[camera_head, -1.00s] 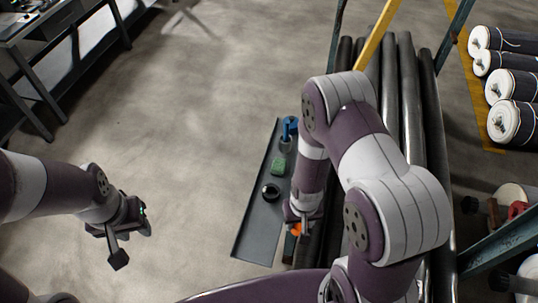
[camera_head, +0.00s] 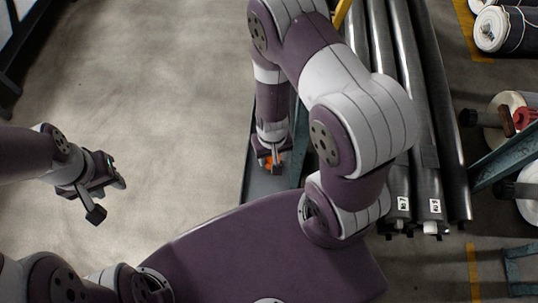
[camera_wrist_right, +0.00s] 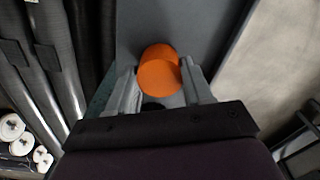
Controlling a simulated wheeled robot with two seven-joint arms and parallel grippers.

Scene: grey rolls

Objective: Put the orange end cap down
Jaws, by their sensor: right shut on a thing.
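The orange end cap (camera_wrist_right: 158,70) is between the fingers of my right gripper (camera_wrist_right: 160,86), which is shut on it. In the head view only a small part of the cap (camera_head: 268,161) shows at the tips of my right gripper (camera_head: 272,163). The cap is over a long grey tray (camera_head: 258,186); I cannot tell whether it touches the tray. My right arm covers the tray's far part. My left gripper (camera_head: 118,184) is at the left, over bare floor, away from the tray; its finger gap is unclear.
Long dark rolls (camera_head: 432,120) lie right of the tray, close to my right arm. A white-ended roll (camera_head: 491,28) stands out at the upper right. A teal frame bar (camera_head: 505,158) is at the right. The floor left of the tray is clear.

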